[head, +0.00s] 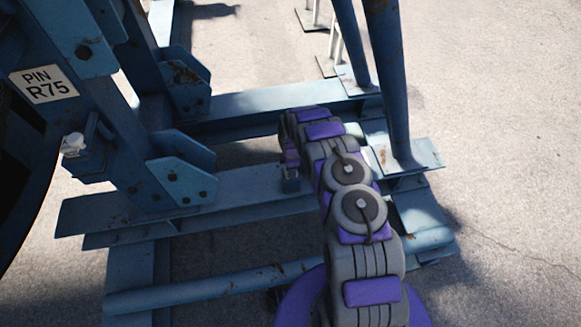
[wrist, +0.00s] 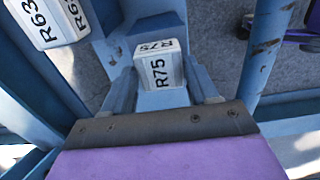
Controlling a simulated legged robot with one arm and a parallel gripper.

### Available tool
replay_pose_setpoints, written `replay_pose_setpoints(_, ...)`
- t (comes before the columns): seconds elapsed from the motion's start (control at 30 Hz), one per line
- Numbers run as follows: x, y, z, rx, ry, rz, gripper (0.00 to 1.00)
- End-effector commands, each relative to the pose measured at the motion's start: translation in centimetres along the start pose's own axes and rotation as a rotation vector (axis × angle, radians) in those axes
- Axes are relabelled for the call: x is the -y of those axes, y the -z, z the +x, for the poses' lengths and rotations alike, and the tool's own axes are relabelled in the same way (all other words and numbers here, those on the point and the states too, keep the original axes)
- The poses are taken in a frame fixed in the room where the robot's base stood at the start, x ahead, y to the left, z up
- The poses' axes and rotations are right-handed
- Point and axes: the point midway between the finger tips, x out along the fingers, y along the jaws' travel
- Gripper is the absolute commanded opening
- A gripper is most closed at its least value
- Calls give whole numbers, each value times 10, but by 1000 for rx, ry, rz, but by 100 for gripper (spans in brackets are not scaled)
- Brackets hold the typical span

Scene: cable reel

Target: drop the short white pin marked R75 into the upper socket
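The white pin marked R75 (wrist: 158,68) shows in the wrist view as a block-shaped head with black lettering on two faces. It stands between the two blue fingers of my gripper (wrist: 160,82), which flank it closely on both sides. I cannot tell whether they press on it. In the head view my gripper (head: 290,183) points down just above the blue beam, and the R75 pin is hidden there. A plate reading PIN R75 (head: 44,84) is on the blue post at the left. A small bracket (head: 88,158) juts out below it. Which opening is the upper socket is unclear.
A second white pin head marked R63 (wrist: 46,20) is close by at upper left in the wrist view. A small white piece (head: 73,144) sits at the bracket. Blue slanted posts (head: 392,90) rise right of my arm. Bare concrete (head: 500,120) lies further right.

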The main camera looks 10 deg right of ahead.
Motion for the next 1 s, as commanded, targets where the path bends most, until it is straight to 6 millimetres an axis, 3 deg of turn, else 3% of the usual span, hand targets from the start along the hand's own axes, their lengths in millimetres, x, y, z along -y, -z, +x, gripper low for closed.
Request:
replay_pose_setpoints(0.2, 0, 0, 0, 0, 0, 0, 78)
replay_pose_setpoints(0.6, -1, 0, -4, 1, -2, -1, 78)
replay_pose_setpoints(1.0, -2, 1, -92, 1, -4, 0, 78)
